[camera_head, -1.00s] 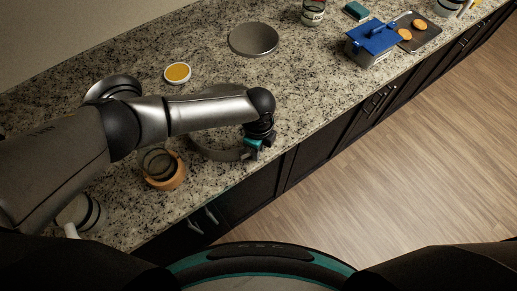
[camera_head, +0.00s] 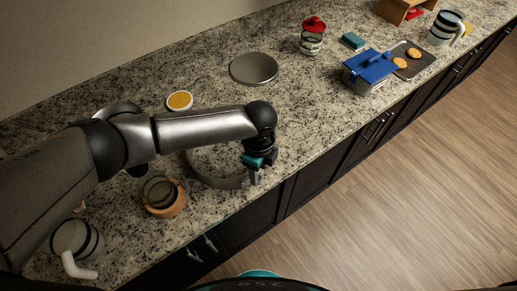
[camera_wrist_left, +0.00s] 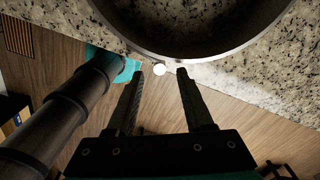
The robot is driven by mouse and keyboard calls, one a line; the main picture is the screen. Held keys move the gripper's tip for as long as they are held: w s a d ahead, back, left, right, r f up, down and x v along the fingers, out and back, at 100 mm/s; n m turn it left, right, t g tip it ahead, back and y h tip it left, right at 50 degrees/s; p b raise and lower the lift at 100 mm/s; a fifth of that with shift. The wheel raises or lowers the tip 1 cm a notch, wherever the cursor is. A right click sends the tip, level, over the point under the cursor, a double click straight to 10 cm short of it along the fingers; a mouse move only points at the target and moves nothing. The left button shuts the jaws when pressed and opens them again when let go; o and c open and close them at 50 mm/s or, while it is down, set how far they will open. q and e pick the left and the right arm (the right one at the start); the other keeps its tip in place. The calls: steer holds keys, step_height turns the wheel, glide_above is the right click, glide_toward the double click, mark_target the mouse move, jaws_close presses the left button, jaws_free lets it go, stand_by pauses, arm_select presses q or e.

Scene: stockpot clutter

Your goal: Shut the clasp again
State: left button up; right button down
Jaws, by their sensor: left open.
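A grey metal ring (camera_head: 213,181) lies on the counter beneath my left forearm, which hides part of it. It is open in the middle, and its wall curves across the top of the left wrist view (camera_wrist_left: 192,57). My left gripper (camera_head: 253,180) points down at the ring's front right side, near the counter's front edge. In the left wrist view its two fingers (camera_wrist_left: 160,73) are apart, just outside the ring's wall. A small pale round spot (camera_wrist_left: 160,69) shows between the fingertips; I cannot tell whether it belongs to the clasp. The clasp's position is unclear. My right gripper is out of view.
A flat grey disc (camera_head: 254,68) lies behind the ring. A yellow-filled dish (camera_head: 180,101) and a brown round container (camera_head: 164,204) are nearby. A mug (camera_head: 78,240) stands at lower left. The counter right of the ring is clear.

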arm_select(q)
step_height(320, 180, up, 10)
stand_by(0.3)
steer(key=shift+r, duration=0.1)
